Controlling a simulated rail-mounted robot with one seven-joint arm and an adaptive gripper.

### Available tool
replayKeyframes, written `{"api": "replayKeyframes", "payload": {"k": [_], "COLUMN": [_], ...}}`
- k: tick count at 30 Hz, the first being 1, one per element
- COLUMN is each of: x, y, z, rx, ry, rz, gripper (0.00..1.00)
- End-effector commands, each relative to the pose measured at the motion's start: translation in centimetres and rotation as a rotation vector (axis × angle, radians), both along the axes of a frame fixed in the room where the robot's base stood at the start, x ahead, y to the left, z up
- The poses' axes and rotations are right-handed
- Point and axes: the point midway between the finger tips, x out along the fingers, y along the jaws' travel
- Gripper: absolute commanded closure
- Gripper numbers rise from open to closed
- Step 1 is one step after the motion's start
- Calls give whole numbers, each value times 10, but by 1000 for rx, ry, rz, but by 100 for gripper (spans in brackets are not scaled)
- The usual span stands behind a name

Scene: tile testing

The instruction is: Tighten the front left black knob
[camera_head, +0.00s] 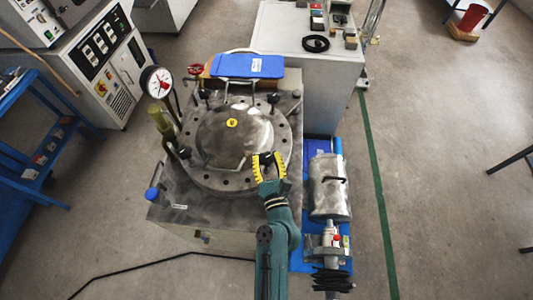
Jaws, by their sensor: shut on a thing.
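A round metal lid (222,135) with a yellow mark at its centre sits on a grey metal chamber. Black knobs stand around its rim: one at the far left (203,94), one at the far right (273,98), one at the near left (184,153) and one at the near right (266,159). My gripper (268,157), with yellow fingers, reaches in from the near side. Its fingers are closed on the near right knob, one on each side, and partly hide it. The knob's thread and how tight it is cannot be seen.
A pressure gauge (157,82) and a red valve wheel (194,69) stand at the chamber's left and back. A blue case (247,65) lies behind the lid. A blue cap (152,194) marks the near left corner.

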Motion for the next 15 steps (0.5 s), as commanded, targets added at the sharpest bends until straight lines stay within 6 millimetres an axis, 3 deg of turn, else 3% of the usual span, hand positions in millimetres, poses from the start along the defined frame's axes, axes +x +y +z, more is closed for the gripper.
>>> {"api": "replayKeyframes", "payload": {"k": [5, 15], "x": [-1, -1], "y": [2, 3], "z": [7, -2], "rx": [2, 1], "ry": [11, 9], "rz": [-125, -411], "gripper": [93, 93]}}
